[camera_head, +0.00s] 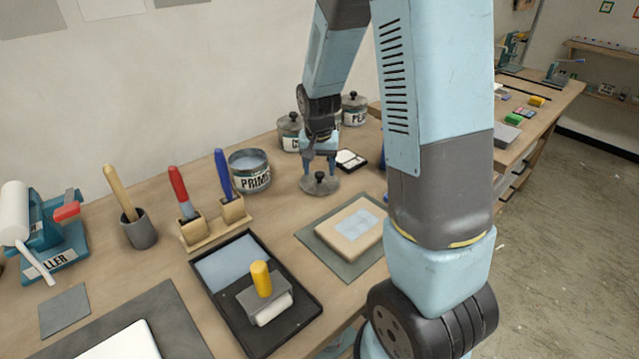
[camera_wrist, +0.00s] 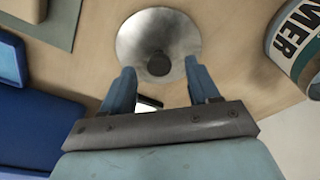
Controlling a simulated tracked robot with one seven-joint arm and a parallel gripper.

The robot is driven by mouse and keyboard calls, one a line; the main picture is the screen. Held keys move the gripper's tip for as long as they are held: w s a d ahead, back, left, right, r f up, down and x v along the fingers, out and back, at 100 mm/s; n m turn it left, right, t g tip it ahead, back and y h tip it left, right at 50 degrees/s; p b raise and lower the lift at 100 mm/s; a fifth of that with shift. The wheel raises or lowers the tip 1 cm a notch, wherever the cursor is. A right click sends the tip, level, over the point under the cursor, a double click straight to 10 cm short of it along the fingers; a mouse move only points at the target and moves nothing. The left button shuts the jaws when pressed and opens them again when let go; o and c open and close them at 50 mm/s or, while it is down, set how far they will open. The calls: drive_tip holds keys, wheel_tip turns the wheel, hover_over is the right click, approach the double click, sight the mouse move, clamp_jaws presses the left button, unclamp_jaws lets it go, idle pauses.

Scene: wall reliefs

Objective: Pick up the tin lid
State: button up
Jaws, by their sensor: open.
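The tin lid (camera_head: 319,184) is a round grey metal disc with a dark knob on top. It lies flat on the wooden bench, in front of the open primer tin (camera_head: 250,172). In the wrist view the lid (camera_wrist: 184,36) is at the top centre, its knob between and just beyond my fingertips. My gripper (camera_head: 319,168) is above the lid, pointing down, with its fingers apart on either side of the knob. In the wrist view my gripper (camera_wrist: 158,82) is open and empty. I cannot tell whether the fingertips touch the lid.
Two lidded tins (camera_head: 354,108) (camera_head: 290,132) and a small black-and-white pad (camera_head: 351,160) stand behind. A block on a grey mat (camera_head: 345,262) lies in front. A brush rack (camera_head: 215,225) and a black roller tray (camera_head: 210,290) are to the left.

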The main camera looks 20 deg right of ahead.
drive_tip(key=shift+w+d+f, duration=0.1)
drive_tip(key=shift+f, duration=0.7)
clamp_jaws()
drive_tip(key=shift+r, duration=0.1)
